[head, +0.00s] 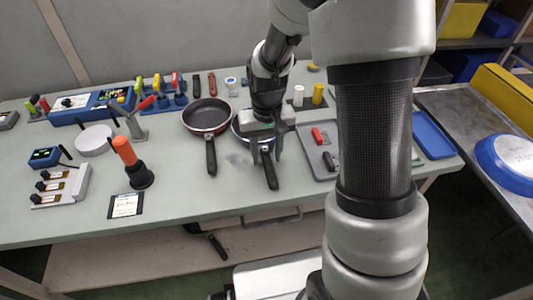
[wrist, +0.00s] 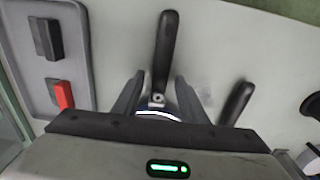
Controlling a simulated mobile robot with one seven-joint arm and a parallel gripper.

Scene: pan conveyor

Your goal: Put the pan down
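A pan with a blue outer wall (head: 237,128) is at the middle of the grey-green table, mostly hidden behind my gripper. Its black handle (head: 270,172) points toward the table's front edge. The handle also shows in the wrist view (wrist: 165,50). My gripper (head: 265,157) is over the handle's root. In the wrist view, my gripper's fingers (wrist: 159,80) stand apart, one on each side of the handle, with a visible gap on both sides. The pan looks to be at table level; its underside is hidden.
A second, dark pan with a reddish rim (head: 190,124) lies just left, its handle (head: 211,157) roughly parallel. A grey tray (head: 313,165) with a red and a dark block lies to the right. An orange-handled tool (head: 125,152) stands left. A conveyor (head: 455,110) runs at far right, carrying a blue round item (head: 490,160).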

